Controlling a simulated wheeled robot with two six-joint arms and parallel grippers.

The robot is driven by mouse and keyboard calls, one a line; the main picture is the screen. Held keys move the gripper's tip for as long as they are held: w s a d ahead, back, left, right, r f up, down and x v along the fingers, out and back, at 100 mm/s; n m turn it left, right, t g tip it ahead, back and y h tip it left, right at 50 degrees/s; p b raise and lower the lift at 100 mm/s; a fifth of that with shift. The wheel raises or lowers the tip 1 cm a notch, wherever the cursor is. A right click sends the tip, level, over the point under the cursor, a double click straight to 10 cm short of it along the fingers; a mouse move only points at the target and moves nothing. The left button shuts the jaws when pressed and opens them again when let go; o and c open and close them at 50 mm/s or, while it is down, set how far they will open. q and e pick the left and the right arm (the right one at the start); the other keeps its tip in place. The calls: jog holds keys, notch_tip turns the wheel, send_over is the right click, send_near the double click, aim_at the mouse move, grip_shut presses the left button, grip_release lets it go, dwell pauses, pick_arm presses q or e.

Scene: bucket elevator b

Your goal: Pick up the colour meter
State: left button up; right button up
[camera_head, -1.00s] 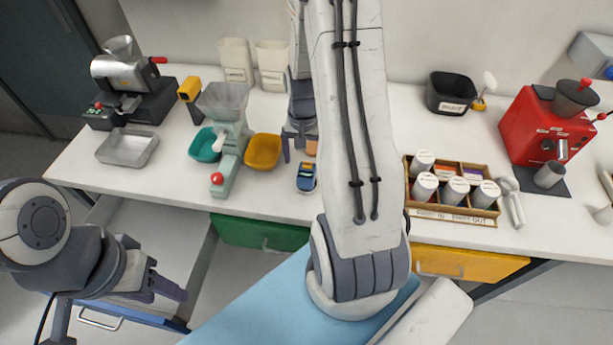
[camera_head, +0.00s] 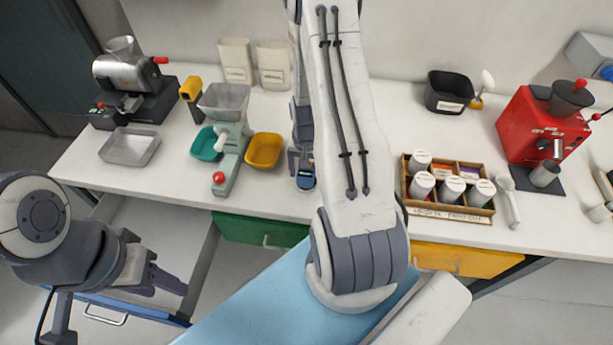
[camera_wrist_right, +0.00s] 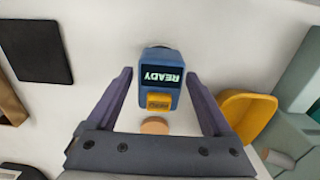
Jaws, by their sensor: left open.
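The colour meter is a blue handheld device (camera_wrist_right: 161,78) with a dark screen reading READY and an orange-yellow button. In the head view the colour meter (camera_head: 306,182) is on the white bench, partly covered by my right arm. My right gripper (camera_wrist_right: 158,80) is open, with one finger on each side of the meter in the right wrist view; I cannot tell whether either finger touches it. In the head view my right gripper (camera_head: 301,158) is mostly hidden behind the arm. My left gripper (camera_head: 172,288) is open and empty at lower left, away from the bench top.
A round tan disc (camera_wrist_right: 155,126) lies near the meter. A green mill (camera_head: 228,140), a yellow bowl (camera_head: 264,151) and a teal bowl (camera_head: 205,146) stand to the left. A wooden tray of jars (camera_head: 425,207) is to the right.

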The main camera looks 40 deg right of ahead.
grip_shut()
jog(key=shift+r, duration=0.15)
